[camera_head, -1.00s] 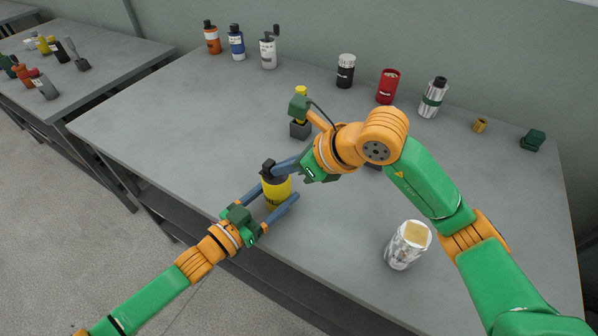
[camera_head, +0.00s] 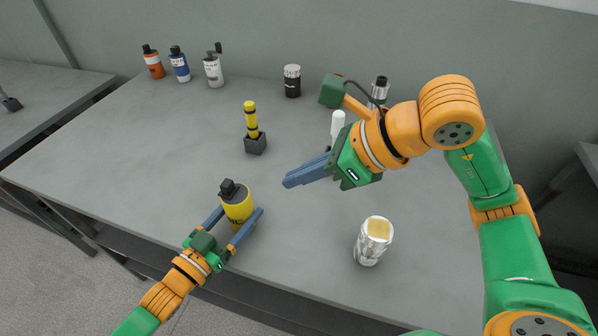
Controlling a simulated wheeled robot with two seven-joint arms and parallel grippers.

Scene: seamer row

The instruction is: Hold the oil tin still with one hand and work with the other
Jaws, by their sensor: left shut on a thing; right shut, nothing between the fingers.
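The oil tin (camera_head: 238,204) is a yellow can with a black cap, upright near the front edge of the grey table. My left gripper (camera_head: 236,222) is shut on the tin, with one blue finger on each side of its body. The tin's black cap (camera_head: 231,188) is on top. My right gripper (camera_head: 290,182) is shut and empty, to the right of the tin and apart from it, its blue fingers pointing left above the table.
A yellow-and-black tool stands in a dark block (camera_head: 255,144) behind the tin. A silver can (camera_head: 373,241) stands front right. Orange (camera_head: 153,62), blue (camera_head: 180,65) and white (camera_head: 213,70) bottles and a black jar (camera_head: 292,81) line the back. The table's left middle is clear.

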